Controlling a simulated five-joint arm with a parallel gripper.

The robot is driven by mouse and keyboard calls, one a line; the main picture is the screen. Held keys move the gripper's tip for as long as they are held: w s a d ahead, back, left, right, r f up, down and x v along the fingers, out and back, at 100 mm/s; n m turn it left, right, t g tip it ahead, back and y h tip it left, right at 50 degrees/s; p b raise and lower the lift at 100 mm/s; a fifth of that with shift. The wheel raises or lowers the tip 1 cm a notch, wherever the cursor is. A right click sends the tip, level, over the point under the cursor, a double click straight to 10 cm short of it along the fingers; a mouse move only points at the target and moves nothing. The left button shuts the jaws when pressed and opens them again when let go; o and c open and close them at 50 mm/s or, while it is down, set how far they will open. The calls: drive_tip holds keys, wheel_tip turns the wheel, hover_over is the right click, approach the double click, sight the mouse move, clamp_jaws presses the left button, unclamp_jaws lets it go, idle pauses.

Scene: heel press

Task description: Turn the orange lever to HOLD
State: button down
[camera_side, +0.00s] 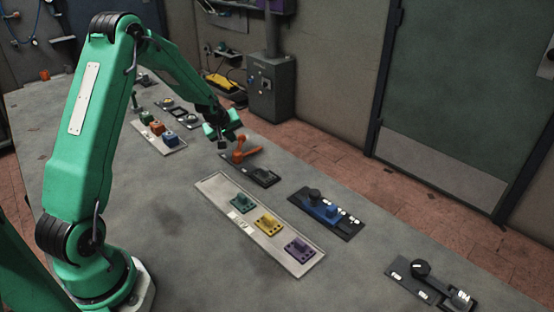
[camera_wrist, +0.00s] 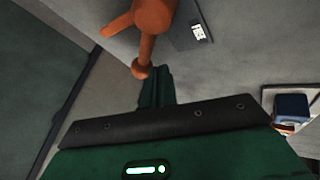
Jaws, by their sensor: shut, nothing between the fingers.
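The orange lever (camera_side: 241,154) stands on a dark base plate (camera_side: 262,175) near the middle of the table in the side view. Its arm ends in a round knob and points up and to the right. In the wrist view the orange lever (camera_wrist: 150,20) fills the top centre, its knob close to my finger. My gripper (camera_side: 222,138) is shut and empty, just behind and left of the lever in the side view. It also shows in the wrist view (camera_wrist: 157,83). I cannot tell whether it touches the knob. A white label (camera_wrist: 198,33) is on the plate, too small to read.
A light tray (camera_side: 212,190) with green, yellow and purple blocks lies in front of the lever plate. Another tray (camera_side: 171,151) with coloured blocks is left of my gripper.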

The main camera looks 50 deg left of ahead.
sight(243, 138)
drive_tip(key=shift+w+d, duration=0.15)
drive_tip(key=shift+w, duration=0.3)
idle(0.5)
drive_tip(key=shift+w+d, duration=0.3)
drive_tip(key=shift+w, duration=0.15)
drive_tip(key=shift+w+d+m, duration=0.4)
drive_tip(key=shift+d+m, duration=0.1)
drive_tip(key=shift+m, duration=0.2)
drive_tip(key=shift+w+d, duration=0.25)
drive_tip(key=shift+d, duration=0.25)
drive_tip(key=shift+w+d, duration=0.2)
drive_tip(key=shift+d, duration=0.25)
drive_tip(key=shift+d+h, duration=0.3)
drive_tip(key=shift+d, duration=0.75)
drive_tip(key=shift+a, duration=0.1)
